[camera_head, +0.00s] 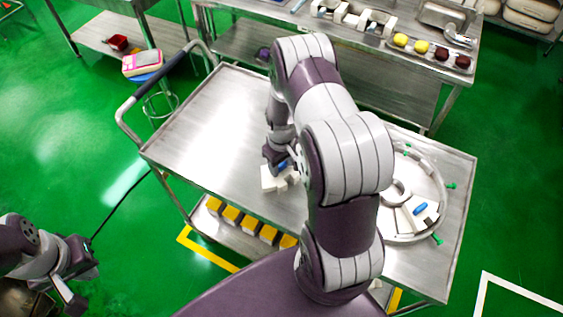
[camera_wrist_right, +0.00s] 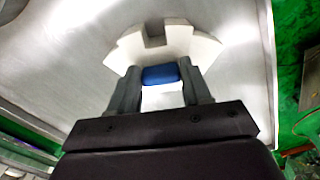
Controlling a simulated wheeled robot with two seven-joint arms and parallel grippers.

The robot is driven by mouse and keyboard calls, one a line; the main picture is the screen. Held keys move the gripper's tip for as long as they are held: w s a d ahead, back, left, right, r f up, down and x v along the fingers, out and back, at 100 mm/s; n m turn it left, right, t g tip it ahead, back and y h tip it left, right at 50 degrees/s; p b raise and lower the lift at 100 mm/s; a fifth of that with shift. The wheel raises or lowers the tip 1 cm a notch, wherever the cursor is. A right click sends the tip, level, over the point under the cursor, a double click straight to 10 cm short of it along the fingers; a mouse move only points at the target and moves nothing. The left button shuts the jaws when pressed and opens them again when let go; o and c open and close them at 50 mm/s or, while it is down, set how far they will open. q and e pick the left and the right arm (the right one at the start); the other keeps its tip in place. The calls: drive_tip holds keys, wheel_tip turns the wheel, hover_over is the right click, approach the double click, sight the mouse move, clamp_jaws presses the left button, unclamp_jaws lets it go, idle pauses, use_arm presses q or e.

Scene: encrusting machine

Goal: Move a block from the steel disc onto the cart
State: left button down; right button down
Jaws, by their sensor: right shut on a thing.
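A white block with a blue grip (camera_wrist_right: 161,75) is held in my right gripper (camera_wrist_right: 160,88), whose two grey fingers close on the blue part. The block's white body (camera_wrist_right: 160,42) lies over the steel cart top; I cannot tell whether it touches. In the head view the held block (camera_head: 270,182) is near the middle of the cart (camera_head: 190,125), partly hidden by my right gripper (camera_head: 283,163). The steel disc (camera_head: 437,213) is on the cart's right side, partly hidden by my right arm. Another white block with a blue grip (camera_head: 420,209) lies on it. My left gripper (camera_head: 88,287) is low at the left, away from the cart.
The cart's left part is bare, with a push handle (camera_head: 124,112) at its left end. Yellow-topped boxes (camera_head: 250,223) stand on its lower shelf. A table (camera_head: 395,42) behind holds yellow and dark red balls. A stool with a pink scale (camera_head: 142,63) stands back left.

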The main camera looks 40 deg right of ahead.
drive_tip(key=shift+c, duration=2.4)
unclamp_jaws()
drive_tip(key=shift+r, duration=0.1)
wheel_tip(320, 180, up, 12)
drive_tip(key=b, duration=0.2)
drive_tip(key=s+a+r, duration=0.3)
drive_tip(key=s+a, duration=0.1)
drive_tip(key=a, duration=0.2)
drive_tip(key=s+a+r+t, duration=0.1)
drive_tip(key=s+a+r, duration=0.2)
drive_tip(key=s+a, duration=0.2)
drive_tip(key=shift+a+m, duration=0.4)
drive_tip(key=shift+a, duration=0.5)
